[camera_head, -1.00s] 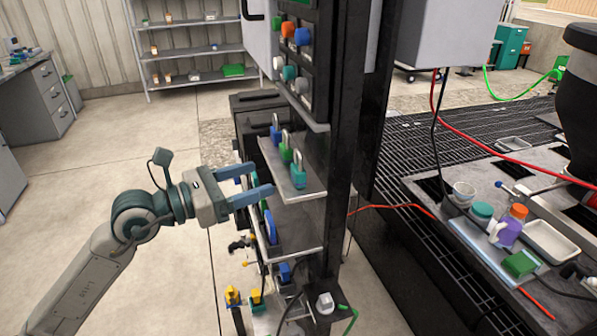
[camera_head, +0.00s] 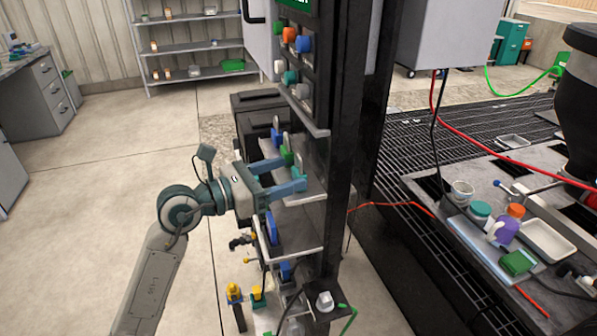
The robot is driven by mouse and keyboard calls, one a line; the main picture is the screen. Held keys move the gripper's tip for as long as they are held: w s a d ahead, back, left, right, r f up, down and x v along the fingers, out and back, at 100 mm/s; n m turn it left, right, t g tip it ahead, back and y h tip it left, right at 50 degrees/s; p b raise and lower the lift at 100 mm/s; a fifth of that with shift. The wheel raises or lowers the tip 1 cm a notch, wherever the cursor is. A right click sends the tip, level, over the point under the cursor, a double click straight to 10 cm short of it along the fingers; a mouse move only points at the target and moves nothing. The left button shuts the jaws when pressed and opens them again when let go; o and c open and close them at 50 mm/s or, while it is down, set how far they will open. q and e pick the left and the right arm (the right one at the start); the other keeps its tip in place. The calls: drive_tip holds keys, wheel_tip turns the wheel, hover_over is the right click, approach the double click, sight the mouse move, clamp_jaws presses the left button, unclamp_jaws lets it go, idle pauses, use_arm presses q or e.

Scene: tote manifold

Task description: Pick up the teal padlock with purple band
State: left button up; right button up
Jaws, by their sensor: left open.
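The teal padlock (camera_head: 298,172) stands upright on the tilted grey shelf at the front end of a short row of padlocks. Its purple band is too small to make out clearly. My left gripper (camera_head: 295,173) reaches in from the left at that shelf, with its two blue fingers apart. The padlock shows at the fingertips, seemingly between them; I cannot tell whether either finger touches it. The lower finger hides part of the shelf. My right gripper is out of view.
A green padlock (camera_head: 286,155) and a blue padlock (camera_head: 275,138) stand close behind on the same shelf. A dark post (camera_head: 340,150) rises just to the right. A lower shelf (camera_head: 292,252) lies beneath. Open floor is at the left.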

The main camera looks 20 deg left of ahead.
sight(299, 170)
use_arm(q)
drive_tip(key=shift+p+x, duration=0.65)
drive_tip(key=shift+x, duration=1.25)
drive_tip(key=c, duration=1)
